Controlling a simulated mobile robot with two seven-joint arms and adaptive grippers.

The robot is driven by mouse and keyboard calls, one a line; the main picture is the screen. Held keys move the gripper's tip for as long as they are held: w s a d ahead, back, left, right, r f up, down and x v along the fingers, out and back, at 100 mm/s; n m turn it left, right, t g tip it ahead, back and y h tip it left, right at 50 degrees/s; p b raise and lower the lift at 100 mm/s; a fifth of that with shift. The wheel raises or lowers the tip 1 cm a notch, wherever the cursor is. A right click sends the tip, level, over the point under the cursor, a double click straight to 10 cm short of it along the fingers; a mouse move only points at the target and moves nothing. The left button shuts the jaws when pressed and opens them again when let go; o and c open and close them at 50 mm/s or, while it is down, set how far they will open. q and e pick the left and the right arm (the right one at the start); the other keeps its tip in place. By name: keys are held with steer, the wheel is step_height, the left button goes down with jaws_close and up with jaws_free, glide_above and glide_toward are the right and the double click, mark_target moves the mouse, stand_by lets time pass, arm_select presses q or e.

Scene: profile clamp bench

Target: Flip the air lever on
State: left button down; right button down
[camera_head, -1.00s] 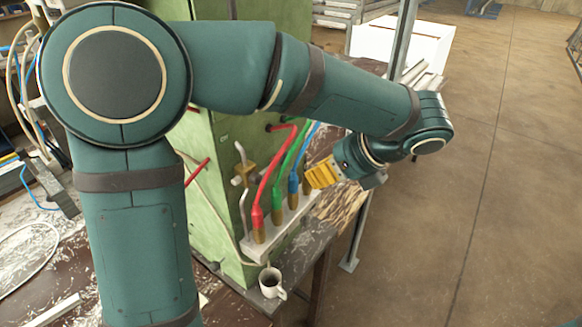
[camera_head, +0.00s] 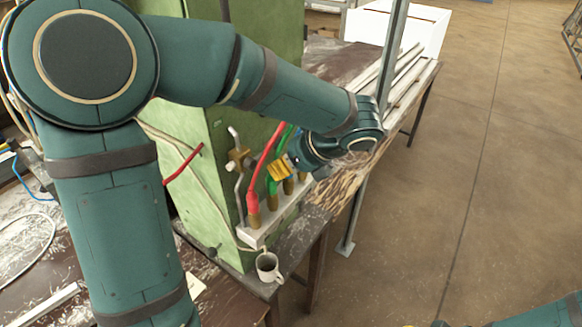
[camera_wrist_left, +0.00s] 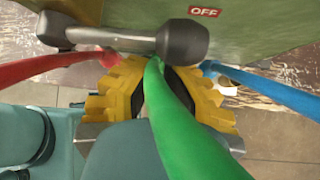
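The air lever (camera_wrist_left: 120,40) is a dark grey bar with rounded ends in the left wrist view. It lies across the top against the green cabinet, below a red OFF label (camera_wrist_left: 203,12). My left gripper (camera_head: 279,169) is beside the green cabinet, at the hoses. Its yellow fingers, also in the left wrist view (camera_wrist_left: 152,78), are apart, just short of the lever. A green hose (camera_wrist_left: 172,120) runs across the gap between them; I cannot tell whether they touch it. In the head view I cannot make out the lever clearly. A piece of my right arm (camera_head: 540,314) shows at the bottom right.
A red hose (camera_head: 263,165) rises close to the left gripper, and a blue hose (camera_wrist_left: 265,88) passes on its other side. A bent pipe with a brass fitting (camera_head: 238,160) stands left of the hoses. A white mug (camera_head: 268,268) sits below the pale manifold block (camera_head: 252,237).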

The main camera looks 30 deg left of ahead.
arm_select(q)
steer(key=shift+w+a+r, duration=0.1)
steer(key=shift+r, duration=0.85)
arm_select(e)
steer(key=shift+r, duration=0.25)
